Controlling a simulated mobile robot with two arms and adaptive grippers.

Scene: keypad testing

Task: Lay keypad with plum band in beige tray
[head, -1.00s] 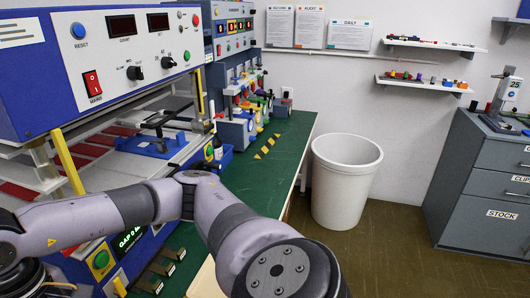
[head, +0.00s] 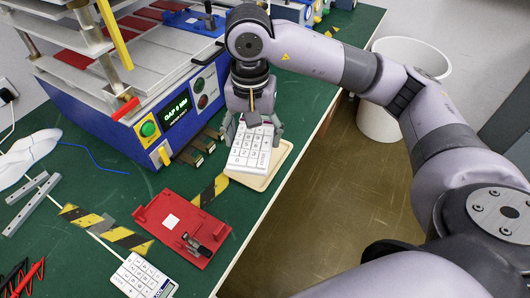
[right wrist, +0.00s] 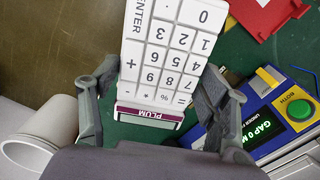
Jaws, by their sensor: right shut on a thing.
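The white keypad (head: 250,150) is held by my right gripper (head: 252,122) over the beige tray (head: 260,183). The keypad looks tilted, and I cannot tell whether it touches the tray. In the right wrist view, the keypad (right wrist: 165,60) has a plum band (right wrist: 150,114) reading PLUM, between the two fingers of the gripper (right wrist: 155,95). The keypad hides much of the tray, whose front and right rim show. My left gripper is not in view.
A red fixture (head: 170,217) lies on the green bench (head: 95,185), near yellow-black tape. A second white keypad (head: 138,275) lies at the front. The blue press (head: 165,125) stands left of the tray. The bench edge is just right of the tray.

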